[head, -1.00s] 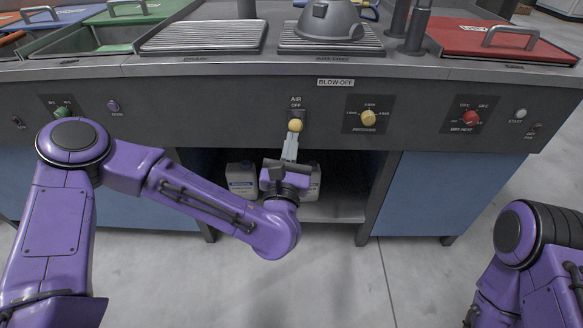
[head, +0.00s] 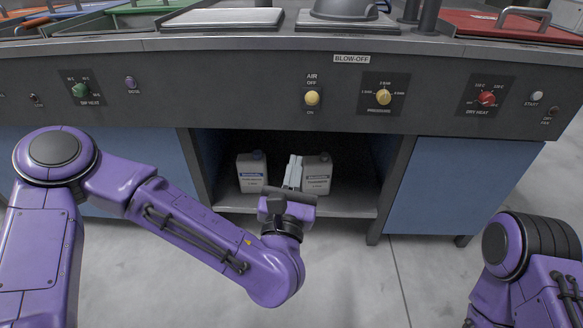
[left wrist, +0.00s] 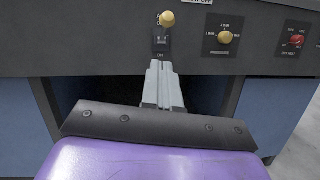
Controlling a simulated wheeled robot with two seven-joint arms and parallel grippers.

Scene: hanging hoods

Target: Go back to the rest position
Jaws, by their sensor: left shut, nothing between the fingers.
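My left gripper (head: 293,172) is in front of the open shelf bay under the counter, below the yellow AIR knob (head: 312,98) and apart from it. Its light grey fingers are together with nothing between them. In the left wrist view the gripper (left wrist: 163,84) points toward the panel, and the yellow knob (left wrist: 167,19) is beyond its tips. My right arm shows at the lower right of the head view, but its gripper is out of view.
A panel (head: 210,95) with several knobs runs along the counter front. White jugs (head: 252,171) (head: 318,174) stand on the shelf behind my left gripper. Blue cabinet doors (head: 446,184) flank the bay. The floor in front looks clear.

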